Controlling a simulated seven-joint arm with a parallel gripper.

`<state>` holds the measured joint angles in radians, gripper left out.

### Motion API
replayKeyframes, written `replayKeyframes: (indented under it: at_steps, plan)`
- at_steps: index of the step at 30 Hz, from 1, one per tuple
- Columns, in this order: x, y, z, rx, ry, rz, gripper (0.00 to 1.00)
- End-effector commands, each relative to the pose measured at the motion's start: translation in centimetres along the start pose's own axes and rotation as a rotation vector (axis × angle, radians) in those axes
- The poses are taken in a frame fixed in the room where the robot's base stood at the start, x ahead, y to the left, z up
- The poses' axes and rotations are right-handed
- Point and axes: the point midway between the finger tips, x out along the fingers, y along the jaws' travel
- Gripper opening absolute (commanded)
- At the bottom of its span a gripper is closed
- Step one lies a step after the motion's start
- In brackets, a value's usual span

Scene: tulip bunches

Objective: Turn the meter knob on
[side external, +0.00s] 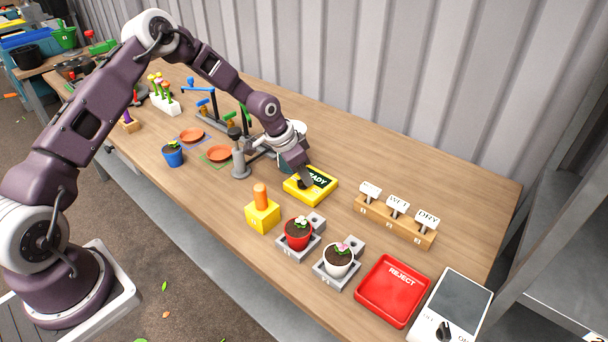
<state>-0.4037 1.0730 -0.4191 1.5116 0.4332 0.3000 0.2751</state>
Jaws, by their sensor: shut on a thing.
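A yellow meter (325,190) lies on the table near the middle, with a dark display whose visible letters read "ADY"; the start of the word is hidden. My gripper (301,178) points down over its left part. It is shut on the meter's black knob, which the fingers mostly cover, so its pointing direction cannot be told. A white box (480,292) with a blank grey screen stands at the front right. Its black knob (445,330) sits between "OFF" and "ON" labels, apart from my gripper.
A yellow block with an orange peg (261,195), a red-potted plant (298,234) and a white-potted plant (338,260) stand in front. A wooden sign rack (395,222) and red REJECT tray (372,310) are to the right. A grey post (241,165) stands close left of my gripper.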

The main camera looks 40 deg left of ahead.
Motion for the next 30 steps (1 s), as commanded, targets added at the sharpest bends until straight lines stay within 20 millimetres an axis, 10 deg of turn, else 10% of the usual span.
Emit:
replayKeyframes:
  at_steps: [27,30]
  plan:
    - [0.01,0.04,0.09,0.149,-0.003,0.062,0.0]
    - [0.01,0.04,0.09,0.149,-0.003,0.062,0.28]
